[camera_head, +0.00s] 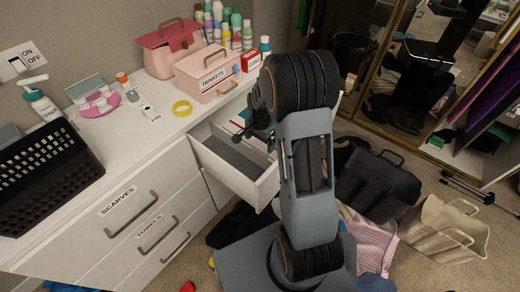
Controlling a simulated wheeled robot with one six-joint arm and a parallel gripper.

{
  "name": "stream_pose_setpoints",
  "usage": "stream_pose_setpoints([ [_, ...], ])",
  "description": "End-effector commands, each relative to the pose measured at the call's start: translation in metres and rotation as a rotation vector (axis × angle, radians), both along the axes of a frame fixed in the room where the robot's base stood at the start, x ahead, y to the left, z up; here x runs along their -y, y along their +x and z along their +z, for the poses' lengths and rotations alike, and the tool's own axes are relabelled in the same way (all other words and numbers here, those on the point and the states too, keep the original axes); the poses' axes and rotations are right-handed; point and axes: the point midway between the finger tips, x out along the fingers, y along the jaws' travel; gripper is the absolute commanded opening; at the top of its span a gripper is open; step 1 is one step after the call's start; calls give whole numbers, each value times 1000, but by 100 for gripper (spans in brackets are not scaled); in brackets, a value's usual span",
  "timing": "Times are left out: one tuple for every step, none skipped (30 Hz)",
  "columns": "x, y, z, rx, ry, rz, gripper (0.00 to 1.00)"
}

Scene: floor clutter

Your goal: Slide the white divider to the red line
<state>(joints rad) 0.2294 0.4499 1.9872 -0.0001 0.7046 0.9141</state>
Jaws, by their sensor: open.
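A white drawer (266,192) stands open from the white dresser, with a dark grey floor inside. A white strip (222,132) crosses the drawer behind the grey section and looks like the divider; my gripper and arm partly cover it. A small red mark (236,123) shows behind it, beside a bit of teal; I cannot tell whether it is the red line. My gripper (253,139) is open over the back right part of the drawer, near the strip. I cannot tell whether it touches the strip.
A pink trinkets box (205,74), bottles and a yellow ring (182,108) stand on the dresser top. Closed drawers labelled scarves and towels (158,235) are at left. Bags (377,184) and clothes clutter the floor at right; a black basket (45,175) stands far left.

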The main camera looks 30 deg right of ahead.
Motion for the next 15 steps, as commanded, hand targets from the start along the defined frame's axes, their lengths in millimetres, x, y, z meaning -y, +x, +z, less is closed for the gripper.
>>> stream_pose_setpoints([
  [0,-1,-10,-4,1,0,100],
  [0,-1,-15,-4,1,0,100],
  [0,-1,-20,-4,1,1,100],
  [0,-1,-24,-3,1,1,100],
  [0,-1,-27,-2,0,1,100],
  [0,-1,-31,-3,1,1,100],
  [0,0,-34,-2,0,1,100],
  [0,0,-36,-1,0,1,100],
  [0,0,-39,-1,0,1,100],
  [0,0,-41,-1,0,1,100],
  [0,0,-42,-1,0,1,100],
  [0,0,-44,-1,0,1,100],
  [0,0,-44,-1,0,1,100],
  [0,0,-45,-1,0,1,100],
  [0,0,-46,0,0,1,100],
])
